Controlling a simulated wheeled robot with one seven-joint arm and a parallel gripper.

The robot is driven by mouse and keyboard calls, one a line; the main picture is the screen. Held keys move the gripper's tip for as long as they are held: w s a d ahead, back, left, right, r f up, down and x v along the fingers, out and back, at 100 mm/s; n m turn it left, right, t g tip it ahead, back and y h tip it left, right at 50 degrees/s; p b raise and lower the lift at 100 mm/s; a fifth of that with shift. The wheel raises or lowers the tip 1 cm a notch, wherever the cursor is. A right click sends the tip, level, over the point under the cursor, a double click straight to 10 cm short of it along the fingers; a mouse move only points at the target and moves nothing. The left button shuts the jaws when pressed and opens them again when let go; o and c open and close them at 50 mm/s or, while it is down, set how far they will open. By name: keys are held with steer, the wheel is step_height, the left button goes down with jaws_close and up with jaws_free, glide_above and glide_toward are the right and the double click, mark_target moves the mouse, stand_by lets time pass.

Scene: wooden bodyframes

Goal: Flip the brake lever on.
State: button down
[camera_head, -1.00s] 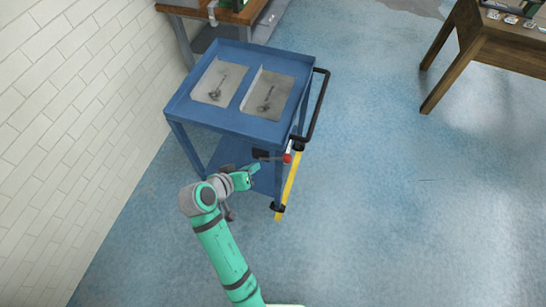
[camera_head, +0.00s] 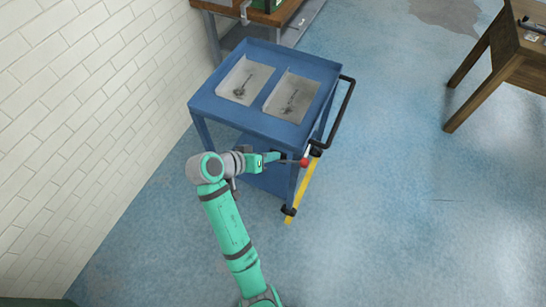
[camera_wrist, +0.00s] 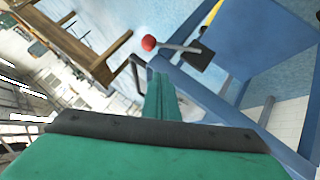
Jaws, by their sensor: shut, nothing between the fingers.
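The brake lever (camera_head: 304,162) has a red knob and sits on the near right side of the blue cart (camera_head: 237,113), close to the yellow bar. In the wrist view the red knob (camera_wrist: 149,43) stands at the end of a thin grey rod that runs to a dark mounting plate (camera_wrist: 199,55). My gripper (camera_head: 276,158) is shut and empty, with its tip just left of the lever in the head view. In the wrist view my gripper's green fingers (camera_wrist: 161,97) point up the frame, below the knob. I cannot tell whether they touch the lever.
The cart top holds two grey sheets (camera_head: 291,95) with dark tools pictured or lying on them. A black handle (camera_head: 345,115) juts from the cart's right side, above the yellow bar (camera_head: 301,190). A white brick wall (camera_head: 80,120) is at left.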

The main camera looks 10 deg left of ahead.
mark_target(296, 162)
steer(key=w+d+f, duration=0.3)
steer(key=d+f, duration=0.3)
steer(key=f, duration=0.2)
steer(key=shift+w, duration=0.35)
steer(key=shift+f, duration=0.15)
steer(key=shift+s+d+f+y, duration=0.1)
steer(key=shift+d+y, duration=0.2)
steer(key=shift+s+f, duration=0.1)
steer(key=shift+f, duration=0.05)
